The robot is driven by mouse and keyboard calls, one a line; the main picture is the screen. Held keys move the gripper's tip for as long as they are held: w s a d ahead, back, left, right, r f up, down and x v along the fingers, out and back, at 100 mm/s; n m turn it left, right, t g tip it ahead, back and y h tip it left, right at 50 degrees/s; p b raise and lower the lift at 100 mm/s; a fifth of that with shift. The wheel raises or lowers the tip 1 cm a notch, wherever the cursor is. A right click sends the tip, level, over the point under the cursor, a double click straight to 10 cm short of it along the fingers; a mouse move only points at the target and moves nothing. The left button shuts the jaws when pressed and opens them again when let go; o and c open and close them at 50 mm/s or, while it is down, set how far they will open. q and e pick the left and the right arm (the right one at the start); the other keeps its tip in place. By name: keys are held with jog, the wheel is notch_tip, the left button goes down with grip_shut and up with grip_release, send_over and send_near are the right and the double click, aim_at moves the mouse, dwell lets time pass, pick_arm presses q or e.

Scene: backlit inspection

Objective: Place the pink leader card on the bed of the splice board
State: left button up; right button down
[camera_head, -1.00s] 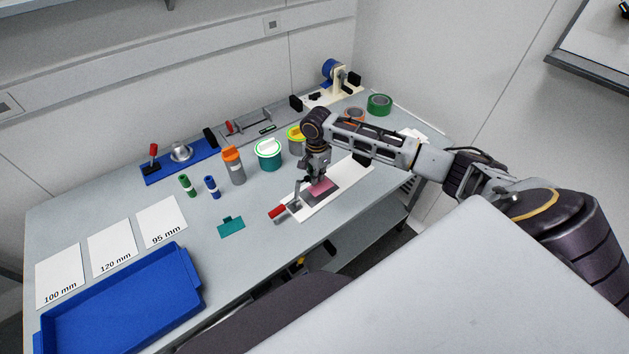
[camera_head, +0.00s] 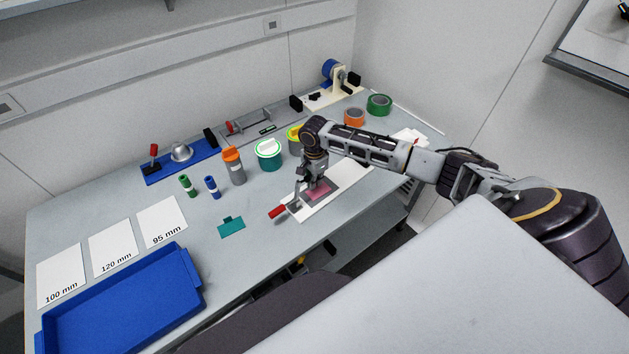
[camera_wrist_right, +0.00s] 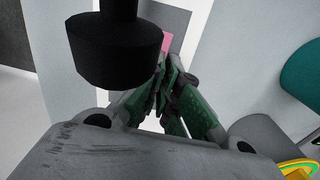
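The pink leader card (camera_head: 318,192) lies flat at the grey bed of the white splice board (camera_head: 347,181); I cannot tell whether it fully touches the bed. My right gripper (camera_head: 311,186) points down directly over the card with its fingers closed together at the card's edge. In the right wrist view the fingertips (camera_wrist_right: 167,72) are nearly together, and a small piece of the pink card (camera_wrist_right: 168,42) shows just beyond them. The grip point itself is mostly hidden. My left gripper is not in view.
A red handle (camera_head: 277,211) sits at the board's near-left end. A black knob (camera_wrist_right: 114,48) stands close to the fingers in the wrist view. A teal card (camera_head: 231,228) lies left of the board. Pots and tape rolls (camera_head: 379,104) stand behind. A blue tray (camera_head: 120,305) is at front left.

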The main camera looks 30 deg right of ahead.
jog(key=shift+f, duration=0.1)
jog(key=c, duration=1.6)
grip_release()
jog(key=shift+c, duration=0.2)
notch_tip(320, 180, up, 12)
